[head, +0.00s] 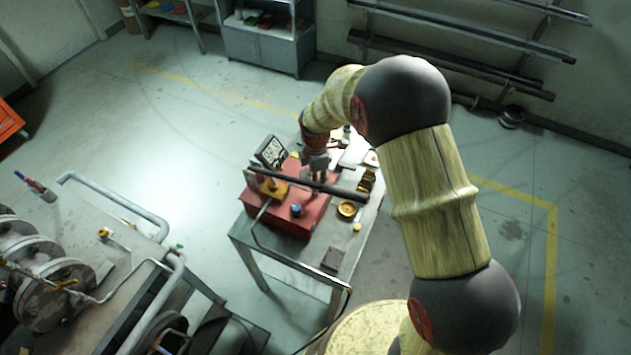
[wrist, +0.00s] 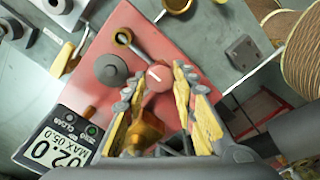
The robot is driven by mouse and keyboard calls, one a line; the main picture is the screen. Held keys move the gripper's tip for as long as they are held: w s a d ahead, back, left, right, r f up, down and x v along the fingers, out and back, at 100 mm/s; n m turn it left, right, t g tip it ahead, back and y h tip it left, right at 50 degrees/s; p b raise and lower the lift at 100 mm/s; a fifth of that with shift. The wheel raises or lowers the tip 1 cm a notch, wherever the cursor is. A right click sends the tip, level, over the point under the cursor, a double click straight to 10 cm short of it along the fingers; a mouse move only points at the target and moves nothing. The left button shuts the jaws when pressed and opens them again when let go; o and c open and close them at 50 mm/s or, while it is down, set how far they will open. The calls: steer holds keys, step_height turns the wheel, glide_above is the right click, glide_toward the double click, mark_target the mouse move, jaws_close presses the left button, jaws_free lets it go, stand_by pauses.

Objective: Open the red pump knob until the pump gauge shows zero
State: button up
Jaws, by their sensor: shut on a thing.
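The red pump knob (wrist: 159,78), round with a white line on top, sits between my gripper's fingertips (wrist: 157,84) in the wrist view. My gripper is shut on it. In the head view my gripper (head: 317,168) reaches down over the red pump (head: 288,220), and the knob is hidden there. The pump gauge (wrist: 60,148) is a dark digital display beside the pump, tilted in the wrist view; it appears to read 02.0, with MAX 05.0 below. It also shows in the head view (head: 270,152), where its digits are too small to read.
The pump stands on a grey table (head: 334,258). A long black bar (head: 325,186) crosses above the pump. A dark round cap (wrist: 109,69) is close beside the knob. A brass cup (head: 346,209) stands right of the pump. Pipework (head: 130,215) is at the left.

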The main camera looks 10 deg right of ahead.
stand_by(0.4)
steer(key=o, duration=1.2)
steer(key=shift+c, duration=0.2)
step_height(320, 180, up, 12)
